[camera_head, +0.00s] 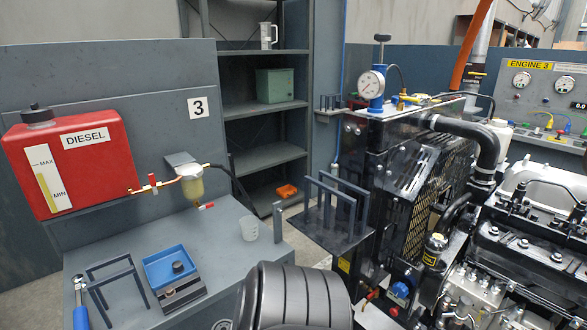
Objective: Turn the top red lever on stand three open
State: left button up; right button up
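Stand three is the grey bench with the white "3" sign (198,107). A red diesel tank (70,160) with a black cap sits at its left. A brass pipe runs from the tank's lower right to a fuel filter (191,186) with a yellowish bowl. The top red lever (153,182) sits on this pipe between tank and filter. It looks roughly upright, across the pipe. A second, lower red lever (206,206) is under the filter bowl and points right. Neither gripper is in view; a dark, rounded part of my own body shows at the bottom middle.
On the bench are a blue tray (170,266), a dark rack (110,283), a blue-handled wrench (80,310) and a clear cup (249,229). Shelves (262,107) stand behind. A black radiator and engine (520,240) fill the right. The bench in front of the filter is mostly clear.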

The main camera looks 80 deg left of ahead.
aim_at(153, 183)
jog(key=u, duration=0.65)
jog(key=i, duration=0.9)
jog(key=u, duration=3.4)
